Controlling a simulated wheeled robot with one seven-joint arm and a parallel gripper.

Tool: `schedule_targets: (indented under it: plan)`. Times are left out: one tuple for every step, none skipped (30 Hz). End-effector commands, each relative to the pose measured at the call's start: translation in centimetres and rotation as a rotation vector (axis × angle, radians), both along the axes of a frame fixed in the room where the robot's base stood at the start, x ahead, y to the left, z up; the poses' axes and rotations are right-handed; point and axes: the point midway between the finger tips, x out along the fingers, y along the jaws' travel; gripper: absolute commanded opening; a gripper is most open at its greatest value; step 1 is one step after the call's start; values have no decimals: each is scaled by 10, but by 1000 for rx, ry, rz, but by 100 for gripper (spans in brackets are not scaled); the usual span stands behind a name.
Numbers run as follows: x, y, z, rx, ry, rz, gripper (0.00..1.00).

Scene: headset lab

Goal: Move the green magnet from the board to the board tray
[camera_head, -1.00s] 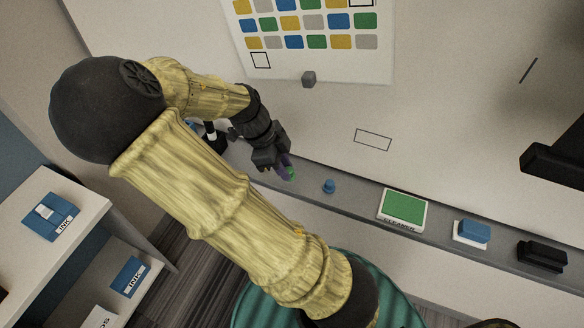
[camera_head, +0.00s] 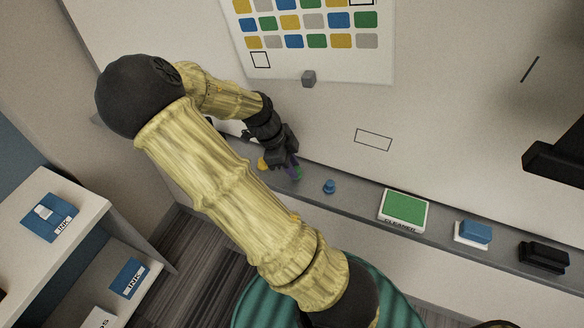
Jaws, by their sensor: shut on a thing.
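The magnet is partly hidden by the fingers. Gripper and magnet are at the grey board tray (camera_head: 358,190), the long ledge along the bottom of the whiteboard (camera_head: 450,120). I cannot tell whether the magnet touches the tray.
On the tray, a blue magnet (camera_head: 329,186) is just right of my gripper and a yellow piece (camera_head: 262,163) just left. Farther right are a green-and-white cleaner box (camera_head: 403,210), a blue block (camera_head: 474,232) and a black eraser (camera_head: 543,256). A grey magnet (camera_head: 309,79) is on the board.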

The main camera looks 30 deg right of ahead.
Motion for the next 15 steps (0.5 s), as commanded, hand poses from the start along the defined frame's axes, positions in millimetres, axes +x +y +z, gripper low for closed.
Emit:
schedule_targets:
  plan:
    - [-1,0,-9,0,2,-1,2]
    - [0,-1,-12,0,2,-2,2]
    - [1,-3,-14,0,1,-3,2]
    - [1,-3,-15,0,2,-2,2]
    - [2,-3,-16,1,1,0,2]
    - [2,-3,-16,2,0,1,2]
    - [2,-3,-16,1,0,1,2]
    - [2,-3,-16,1,0,1,2]
    - [2,-3,-16,1,0,1,2]
    - [2,-3,-16,1,0,1,2]
    - [2,-3,-16,1,0,1,2]
    - [2,-3,-16,1,0,1,2]
    - [2,-3,-17,1,-1,0,24]
    - [2,-3,-16,1,-1,0,30]
    - [2,-3,-16,1,-1,0,37]
